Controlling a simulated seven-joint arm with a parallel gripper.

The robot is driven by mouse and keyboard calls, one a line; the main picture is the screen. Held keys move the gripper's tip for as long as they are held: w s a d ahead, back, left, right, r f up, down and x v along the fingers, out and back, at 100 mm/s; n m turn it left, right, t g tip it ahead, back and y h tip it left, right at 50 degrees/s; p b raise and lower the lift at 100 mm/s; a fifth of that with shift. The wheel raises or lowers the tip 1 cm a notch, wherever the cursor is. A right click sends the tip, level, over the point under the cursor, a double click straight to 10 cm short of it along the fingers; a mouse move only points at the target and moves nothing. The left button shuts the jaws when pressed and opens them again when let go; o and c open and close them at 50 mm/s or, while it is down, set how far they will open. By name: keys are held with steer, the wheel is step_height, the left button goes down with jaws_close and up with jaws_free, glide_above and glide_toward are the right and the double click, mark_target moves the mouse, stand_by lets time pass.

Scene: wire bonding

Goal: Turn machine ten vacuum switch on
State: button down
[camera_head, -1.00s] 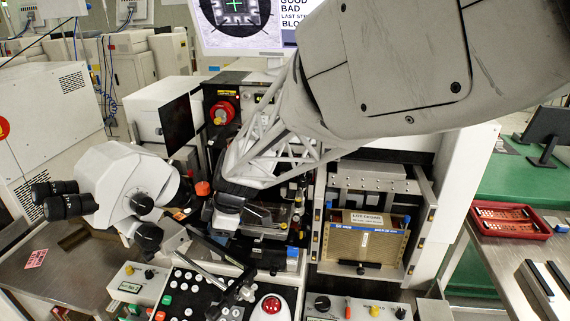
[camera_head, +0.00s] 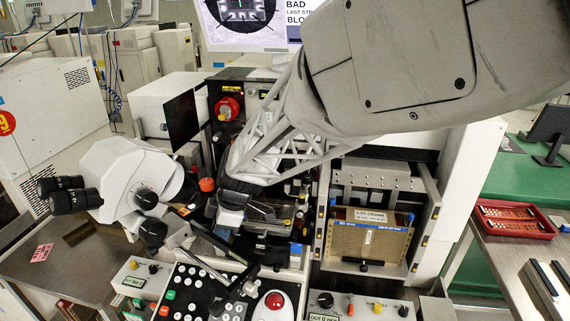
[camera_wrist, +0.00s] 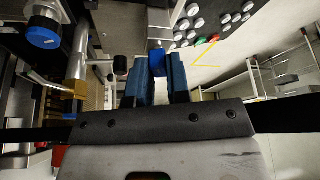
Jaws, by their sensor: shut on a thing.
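My gripper (camera_wrist: 158,82) shows in the wrist view with its two dark blue fingers shut on a small blue piece (camera_wrist: 157,61). In the head view my gripper (camera_head: 231,211) is at the end of the white lattice arm, low over the machine between the microscope and the gold magazine. What it holds is too small to tell there. I cannot pick out which control is the vacuum switch. Knobs and small switches sit on a left control box (camera_head: 138,279) and a front control box (camera_head: 360,308). A button panel (camera_head: 190,300) lies between them.
The microscope (camera_head: 130,185) stands left of my gripper. The gold magazine (camera_head: 368,243) is to the right. A red mushroom button (camera_head: 275,300) is at the front. A red tray (camera_head: 515,220) lies on the right bench. A black arm-like bar crosses the button panel.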

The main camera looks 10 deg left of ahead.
steer(key=shift+s+f, duration=0.1)
steer(key=shift+s, duration=0.1)
stand_by(0.7)
steer(key=c, duration=1)
jaws_free()
steer(key=shift+w, duration=0.1)
steer(key=shift+v, duration=3.95)
steer(key=shift+c, duration=0.4)
